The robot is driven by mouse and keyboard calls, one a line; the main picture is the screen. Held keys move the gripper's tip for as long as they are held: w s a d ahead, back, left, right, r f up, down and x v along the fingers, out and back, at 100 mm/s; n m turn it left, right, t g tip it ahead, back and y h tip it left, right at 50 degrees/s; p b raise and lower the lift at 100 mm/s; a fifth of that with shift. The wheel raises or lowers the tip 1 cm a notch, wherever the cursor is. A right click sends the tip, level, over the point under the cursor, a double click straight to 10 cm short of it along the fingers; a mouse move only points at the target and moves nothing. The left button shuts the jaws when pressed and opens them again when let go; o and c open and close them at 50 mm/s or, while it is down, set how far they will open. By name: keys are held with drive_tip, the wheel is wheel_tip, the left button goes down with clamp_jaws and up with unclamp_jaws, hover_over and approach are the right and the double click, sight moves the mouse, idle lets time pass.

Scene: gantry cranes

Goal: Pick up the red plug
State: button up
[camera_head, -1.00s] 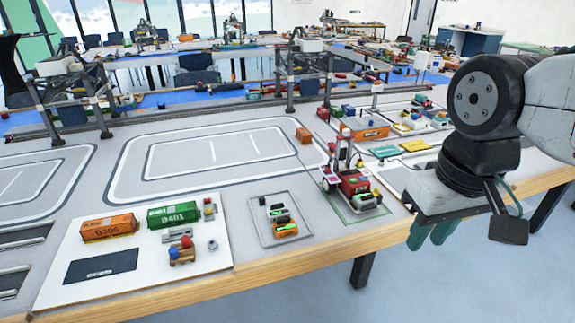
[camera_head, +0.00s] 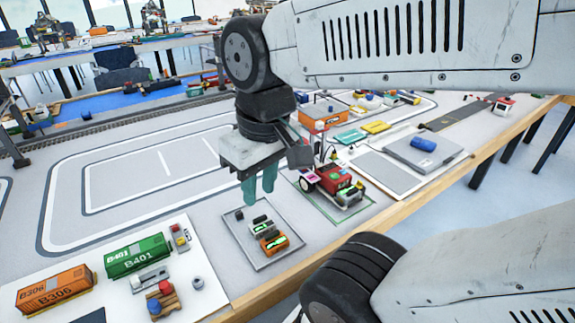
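A small red plug (camera_head: 165,286) sits on a brown wooden block (camera_head: 166,301) on the white board at the lower left, beside a blue piece (camera_head: 154,306). My gripper (camera_head: 259,192) has teal fingers pointing down with a gap between them, and nothing shows in it. It hangs above the layout near the back of a small grey tray (camera_head: 285,261), to the upper right of the red plug and well apart from it.
Green (camera_head: 138,256) and orange (camera_head: 55,291) containers stand on the white board (camera_head: 208,268), near the block. The grey tray holds small green-topped pieces (camera_head: 272,242). A red vehicle (camera_head: 334,179) stands right of my gripper. The track area left of my gripper is clear.

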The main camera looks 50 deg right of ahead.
drive_tip(key=w+d+f+m+t, duration=0.1)
drive_tip(key=w+d+f, duration=0.2)
drive_tip(key=w+d, duration=0.45)
drive_tip(key=w+d+f+t, duration=0.1)
drive_tip(key=w+d+f, duration=0.2)
drive_tip(key=w+d, duration=0.5)
drive_tip(key=s+d+f+m+h, duration=0.1)
drive_tip(key=d+f, duration=0.4)
drive_tip(key=d, duration=0.4)
drive_tip(key=d+f+m, duration=0.1)
drive_tip(key=d+f, duration=0.3)
drive_tip(key=d, duration=0.5)
drive_tip(key=shift+t, duration=0.4)
drive_tip(key=x, duration=0.7)
drive_tip(key=shift+d, duration=0.2)
drive_tip(key=shift+w+f, duration=0.1)
drive_tip(key=shift+f, duration=0.3)
clamp_jaws()
